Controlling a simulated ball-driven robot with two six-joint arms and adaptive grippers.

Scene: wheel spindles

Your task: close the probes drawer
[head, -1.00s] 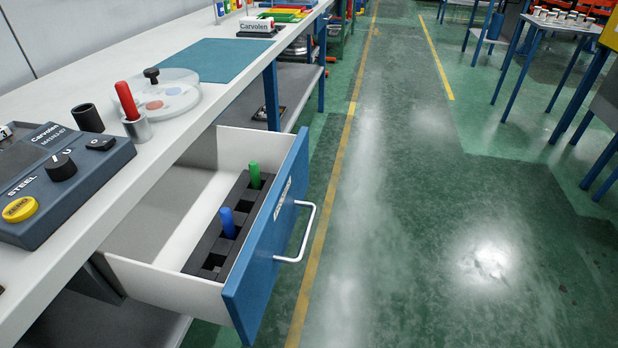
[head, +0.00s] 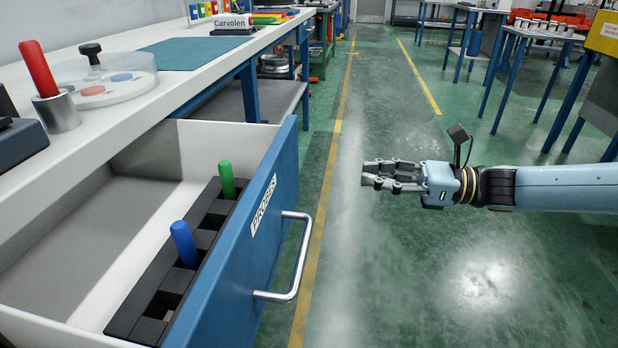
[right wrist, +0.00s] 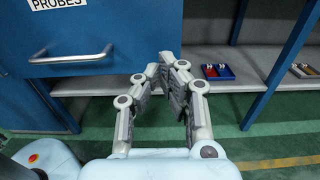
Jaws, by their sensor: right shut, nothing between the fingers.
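The probes drawer (head: 232,262) stands pulled out from under the white bench, with a blue front, a PROBES label and a silver bar handle (head: 291,262). Inside it a black rack (head: 150,290) holds a green probe (head: 227,180) and a blue probe (head: 184,244). My right gripper (head: 368,174) is shut and empty, right of the drawer front and apart from the handle. In the right wrist view the shut fingers (right wrist: 167,62) point toward the bench, and the drawer handle (right wrist: 70,57) shows at upper left. My left gripper is not in view.
On the white bench (head: 120,108) stand a red probe in a metal cup (head: 58,110), a clear round dish (head: 110,85) and a teal mat (head: 195,52). The green floor right of the drawer is clear. Blue-legged tables (head: 545,40) stand far right.

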